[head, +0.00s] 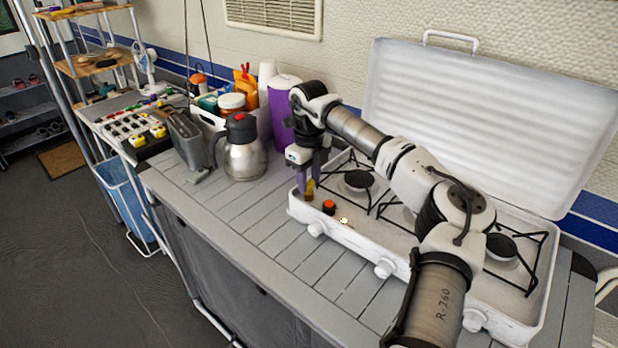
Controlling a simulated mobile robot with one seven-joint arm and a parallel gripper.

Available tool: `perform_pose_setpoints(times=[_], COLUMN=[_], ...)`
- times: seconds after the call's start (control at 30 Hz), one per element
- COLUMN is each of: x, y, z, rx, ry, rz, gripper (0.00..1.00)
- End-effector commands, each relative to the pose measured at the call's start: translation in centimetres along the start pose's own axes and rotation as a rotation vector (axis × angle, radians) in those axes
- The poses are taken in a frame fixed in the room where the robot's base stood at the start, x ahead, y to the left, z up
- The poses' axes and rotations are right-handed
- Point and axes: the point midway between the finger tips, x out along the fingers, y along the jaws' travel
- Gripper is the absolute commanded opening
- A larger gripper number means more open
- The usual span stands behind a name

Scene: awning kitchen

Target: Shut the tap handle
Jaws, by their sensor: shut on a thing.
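My gripper (309,183) points down at the left end of the white camping stove. It is shut on a small yellow piece (309,190) that shows at its fingertips. This piece may be the tap handle, but it is too small and too covered by the fingers to tell its shape or its turn. No other clear tap handle shows. A small orange and black object (329,207) sits just right of the fingers, apart from them, at the stove's front left.
The stove (348,238) has front knobs (317,229), burners with black grates and a raised lid (490,125) behind my arm. A steel jug (242,150) and a purple cylinder (284,112) stand to the left. The slatted counter (245,215) in front is clear.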

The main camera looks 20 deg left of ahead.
Motion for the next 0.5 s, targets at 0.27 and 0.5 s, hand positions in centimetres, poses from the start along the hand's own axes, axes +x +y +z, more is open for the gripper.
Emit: perform_pose_setpoints(times=[0.27, 0.5], x=[0.0, 0.0], y=[0.0, -0.03], z=[0.02, 0.02], rx=[0.099, 0.292], ry=[0.0, 0.0], rz=[0.001, -0.001], gripper=[0.12, 0.12])
